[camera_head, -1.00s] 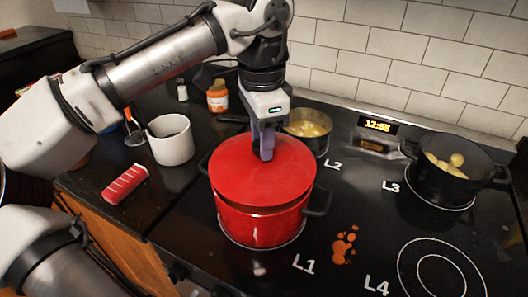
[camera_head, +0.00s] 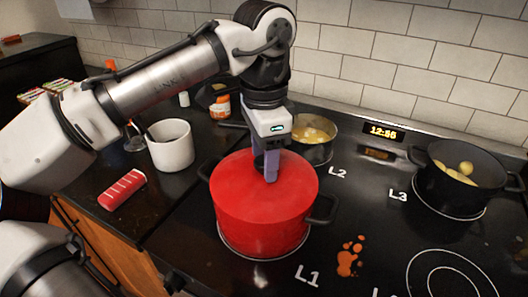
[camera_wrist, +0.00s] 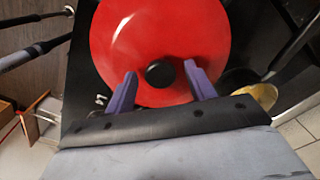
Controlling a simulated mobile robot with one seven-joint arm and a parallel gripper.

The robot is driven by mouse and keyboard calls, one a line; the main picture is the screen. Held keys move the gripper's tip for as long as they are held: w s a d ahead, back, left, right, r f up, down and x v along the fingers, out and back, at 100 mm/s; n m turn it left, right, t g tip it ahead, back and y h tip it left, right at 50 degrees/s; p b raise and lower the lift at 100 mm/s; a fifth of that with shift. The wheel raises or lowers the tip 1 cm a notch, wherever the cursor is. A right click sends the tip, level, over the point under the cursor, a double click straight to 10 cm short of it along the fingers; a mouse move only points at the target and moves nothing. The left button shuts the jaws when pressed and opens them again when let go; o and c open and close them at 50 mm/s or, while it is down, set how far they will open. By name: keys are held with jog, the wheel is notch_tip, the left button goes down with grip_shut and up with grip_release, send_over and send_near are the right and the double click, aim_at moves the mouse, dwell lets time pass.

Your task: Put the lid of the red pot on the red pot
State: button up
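The red pot (camera_head: 262,238) stands on the L1 burner with its dark side handles showing. Its red lid (camera_head: 235,180) lies on top, with no gap visible between lid and pot from the head camera. My gripper (camera_head: 268,178) is directly above the lid, pointing down. In the wrist view, my gripper's purple fingers (camera_wrist: 160,73) are apart, one on each side of the black lid knob (camera_wrist: 160,74), with clear space between each finger and the knob.
A small pot with yellow food (camera_head: 308,135) stands on L2, close behind my gripper. A black pot with potatoes (camera_head: 450,198) is on L3. A white mug (camera_head: 170,150), a red item (camera_head: 122,190) and an orange-labelled jar (camera_head: 220,106) are on the left counter. L4 is bare.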

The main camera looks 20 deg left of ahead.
notch_tip(320, 180, up, 13)
jog(key=p, duration=1.2)
jog(key=shift+f, duration=0.2)
